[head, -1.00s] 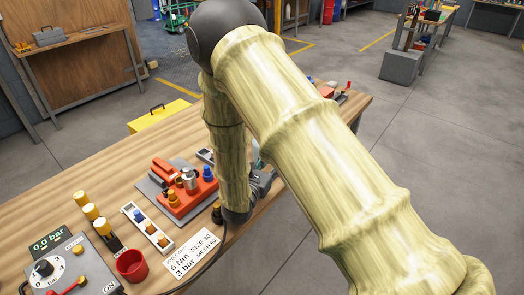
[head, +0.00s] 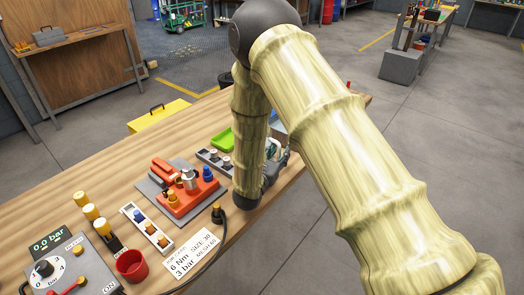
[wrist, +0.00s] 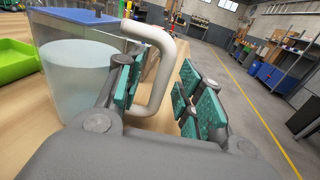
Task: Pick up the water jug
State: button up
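The left finger reaches into the gap between the handle and the jug body; the right finger stands apart from the handle. In the head view, my gripper (head: 275,162) is low over the table's right edge, and my arm hides most of the jug.
A green tray (head: 222,139) lies left of the jug on the wooden table (head: 110,165). Floor is open to the right.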

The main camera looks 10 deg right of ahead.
grip_shut()
jog(key=shift+r, duration=0.2)
dwell(0.3)
